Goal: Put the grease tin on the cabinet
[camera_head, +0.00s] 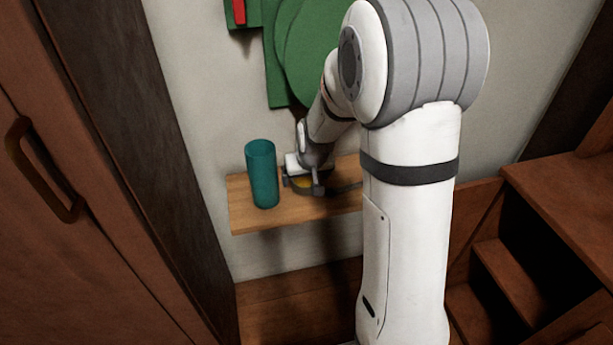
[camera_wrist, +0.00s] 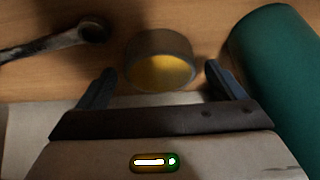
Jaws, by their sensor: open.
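The grease tin (camera_wrist: 160,60) is a short round grey-brown tin with yellow inside. It stands on the wooden wall shelf (camera_head: 240,208). In the wrist view my gripper (camera_wrist: 160,74) is open, with one finger on each side of the tin's near part and gaps showing between. In the head view my gripper (camera_head: 303,186) is over the shelf and hides most of the tin; only a little yellow shows. A brown wooden cabinet front (camera_head: 35,260) with a handle fills the left side. I cannot tell whether this is the task's cabinet.
A tall teal cylinder (camera_head: 263,175) stands on the shelf just beside my gripper; it also shows at right in the wrist view (camera_wrist: 275,75). A dark tool with a ringed end (camera_wrist: 60,40) lies left of the tin. Wooden step-like compartments (camera_head: 510,280) are at right.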

